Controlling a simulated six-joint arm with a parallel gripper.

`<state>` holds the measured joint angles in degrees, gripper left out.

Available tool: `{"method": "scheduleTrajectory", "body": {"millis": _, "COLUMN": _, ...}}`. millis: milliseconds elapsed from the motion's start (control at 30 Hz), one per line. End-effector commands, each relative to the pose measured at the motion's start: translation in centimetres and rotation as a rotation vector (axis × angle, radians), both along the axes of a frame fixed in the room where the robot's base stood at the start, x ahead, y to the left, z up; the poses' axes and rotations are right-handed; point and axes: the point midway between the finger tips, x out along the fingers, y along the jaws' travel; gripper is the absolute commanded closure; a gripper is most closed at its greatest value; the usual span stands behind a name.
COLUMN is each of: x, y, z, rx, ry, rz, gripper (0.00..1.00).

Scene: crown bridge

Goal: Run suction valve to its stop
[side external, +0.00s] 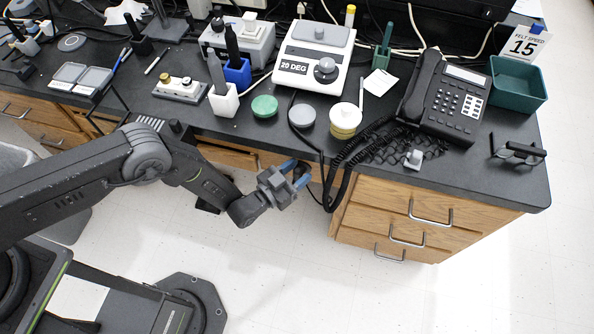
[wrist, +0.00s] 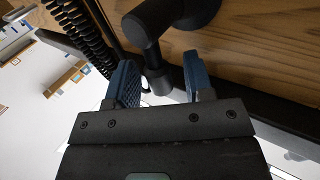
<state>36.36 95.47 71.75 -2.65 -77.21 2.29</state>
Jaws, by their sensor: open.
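My gripper (side external: 294,174) is at the front edge of the bench, near the middle, with its blue fingers pointing toward the bench front. In the wrist view my gripper (wrist: 160,85) is open, with its two blue fingers apart. A black fitting with a round hub and a bent arm, which looks like the suction valve (wrist: 150,27), is on the wooden bench front. Its dark end piece reaches down between the fingers. I cannot tell whether either finger touches it. In the side view the fitting is mostly hidden by my gripper.
Black coiled cords (side external: 345,170) hang over the bench edge just right of my gripper and show at the upper left in the wrist view (wrist: 85,30). Wooden drawers (side external: 400,220) with metal handles are to the right. The floor (side external: 300,270) in front is clear.

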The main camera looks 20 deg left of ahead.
Motion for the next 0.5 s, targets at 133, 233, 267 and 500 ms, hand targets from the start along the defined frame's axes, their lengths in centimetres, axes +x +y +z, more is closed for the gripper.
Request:
{"method": "scheduleTrajectory", "body": {"millis": 133, "x": 0.02, "y": 0.0, "z": -0.02, "rx": 0.001, "ry": 0.001, "rz": 0.0, "gripper": 0.52}}
{"method": "scheduleTrajectory", "body": {"millis": 233, "x": 0.02, "y": 0.0, "z": -0.01, "rx": 0.0, "ry": 0.0, "rz": 0.0, "gripper": 0.54}}
{"method": "scheduleTrajectory", "body": {"millis": 267, "x": 0.02, "y": 0.0, "z": -0.01, "rx": 0.0, "ry": 0.0, "rz": 0.0, "gripper": 0.57}}
{"method": "scheduleTrajectory", "body": {"millis": 500, "x": 0.01, "y": 0.0, "z": 0.0, "rx": 0.0, "ry": 0.0, "rz": 0.0, "gripper": 0.8}}
